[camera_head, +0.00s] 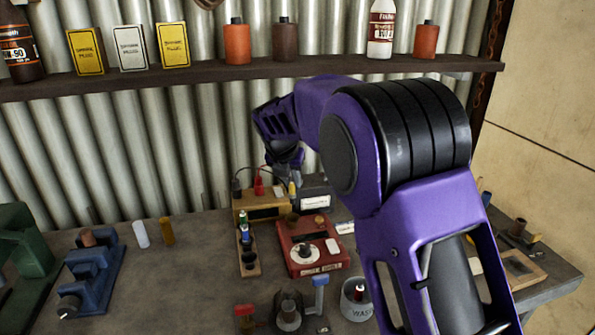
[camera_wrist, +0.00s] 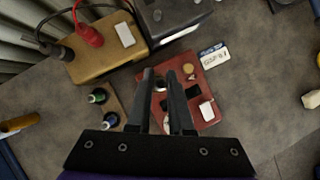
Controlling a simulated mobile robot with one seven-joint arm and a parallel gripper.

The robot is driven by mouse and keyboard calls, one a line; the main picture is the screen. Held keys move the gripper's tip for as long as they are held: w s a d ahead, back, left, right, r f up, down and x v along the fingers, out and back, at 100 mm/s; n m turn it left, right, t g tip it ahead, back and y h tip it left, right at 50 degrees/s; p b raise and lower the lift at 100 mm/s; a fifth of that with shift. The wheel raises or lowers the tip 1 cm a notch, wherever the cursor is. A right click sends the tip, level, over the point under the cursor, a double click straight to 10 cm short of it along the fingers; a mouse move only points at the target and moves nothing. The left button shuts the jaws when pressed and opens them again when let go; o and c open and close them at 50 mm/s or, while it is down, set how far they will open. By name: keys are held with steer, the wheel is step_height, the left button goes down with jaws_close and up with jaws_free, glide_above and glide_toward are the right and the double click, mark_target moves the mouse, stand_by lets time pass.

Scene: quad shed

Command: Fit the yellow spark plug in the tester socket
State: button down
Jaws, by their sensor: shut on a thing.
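My gripper (camera_head: 290,178) is shut on the yellow spark plug (camera_head: 292,188), which shows as a small yellow piece under the fingers in the head view. In the wrist view the fingers (camera_wrist: 160,76) reach over the red tester (camera_wrist: 208,76) and largely hide the plug. The red tester (camera_head: 326,263) stands on the bench, with a round white dial, a white block and small round fittings on top. The held plug appears above and behind the tester in the head view, apart from it. I cannot tell which fitting is the socket.
A tan box (camera_head: 246,214) with red and black leads stands behind. A dark box (camera_head: 315,201) and a label card (camera_wrist: 214,56) are close by. A shelf (camera_head: 200,77) crosses above.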

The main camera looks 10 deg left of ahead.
mark_target(291, 201)
steer(key=shift+w, duration=0.1)
steer(key=shift+f, duration=0.85)
steer(key=shift+f+b, duration=0.6)
steer(key=shift+f, duration=0.5)
steer(key=shift+r+p, duration=0.1)
steer(key=shift+p, duration=0.5)
steer(key=shift+f+b, duration=0.55)
steer(key=shift+f, duration=1.25)
stand_by(0.5)
stand_by(0.4)
steer(key=shift+c, duration=1.7)
jaws_free()
